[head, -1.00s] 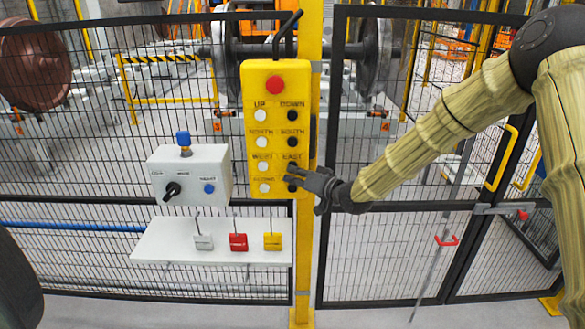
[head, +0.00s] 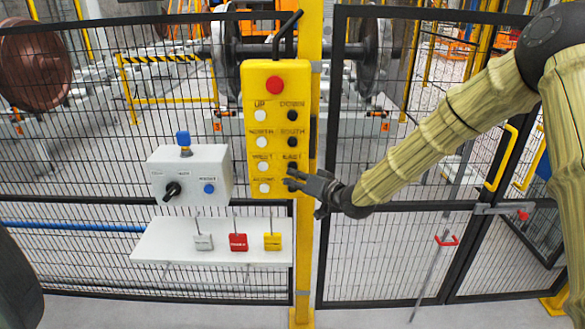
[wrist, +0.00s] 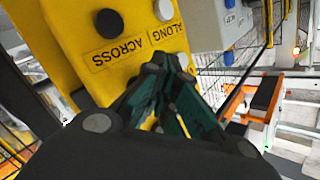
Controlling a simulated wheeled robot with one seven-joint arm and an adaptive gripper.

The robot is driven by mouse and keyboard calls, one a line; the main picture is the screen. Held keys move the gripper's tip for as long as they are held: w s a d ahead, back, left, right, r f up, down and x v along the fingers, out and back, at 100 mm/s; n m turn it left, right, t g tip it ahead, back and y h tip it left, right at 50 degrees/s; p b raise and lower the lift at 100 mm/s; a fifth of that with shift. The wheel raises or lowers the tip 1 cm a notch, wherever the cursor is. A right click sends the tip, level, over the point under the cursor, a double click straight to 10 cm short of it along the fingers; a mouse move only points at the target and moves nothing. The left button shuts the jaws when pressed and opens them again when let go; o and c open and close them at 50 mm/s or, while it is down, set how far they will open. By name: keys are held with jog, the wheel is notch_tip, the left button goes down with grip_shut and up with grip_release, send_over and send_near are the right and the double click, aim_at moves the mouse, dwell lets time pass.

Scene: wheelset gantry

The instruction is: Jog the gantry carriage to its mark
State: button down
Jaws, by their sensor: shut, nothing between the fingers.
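A yellow control pendant (head: 277,220) hangs on a yellow post, with a red button (head: 275,85) at the top. Below are white buttons on the left and black ones on the right, labelled UP, DOWN, NORTH, SOUTH, WEST and EAST, with a bottom pair. In the wrist view the pendant (wrist: 62,28) carries a label (wrist: 132,47) reading ALONG and ACROSS. My gripper (head: 288,181) is shut and empty at the pendant's lower right, hiding the bottom right button. In the wrist view its dark fingers (wrist: 163,80) are close to the pendant; I cannot tell contact. The gantry carriage and mark are not identifiable.
A grey box (head: 212,165) with a black knob and blue buttons is left of the pendant. Below it, a white shelf (head: 165,243) has grey, red and yellow padlock-like tags. Black mesh fencing spans the view; wheelsets (head: 375,55) stand behind it.

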jog(key=s, duration=0.5)
dwell(0.7)
dwell(1.6)
jog(key=s+d+f+m+g+h, duration=0.1)
jog(key=s+d+f+g+h, duration=0.15)
jog(key=s+f, duration=0.65)
jog(key=s+d+f+g+h, duration=0.15)
jog(key=s+d+f, duration=0.3)
jog(key=f, duration=0.75)
jog(key=s+d+f+m+g+h, duration=0.1)
jog(key=s+d+f+h, duration=0.2)
jog(key=s+f, duration=0.6)
jog(key=s+d+f+g+h, duration=0.1)
jog(key=s+d+f, duration=0.3)
jog(key=s, duration=0.5)
jog(key=s+d+f+g+h, duration=0.2)
jog(key=s+d+f+g, duration=0.1)
jog(key=s, duration=0.6)
jog(key=s+d+f+g+h, duration=0.1)
jog(key=s+d+f+g, duration=0.1)
jog(key=s+d+f, duration=0.3)
jog(key=s, duration=0.4)
jog(key=shift+d+f+g+h, duration=0.2)
jog(key=shift+f+g+h, duration=0.05)
jog(key=shift+g+h, duration=0.05)
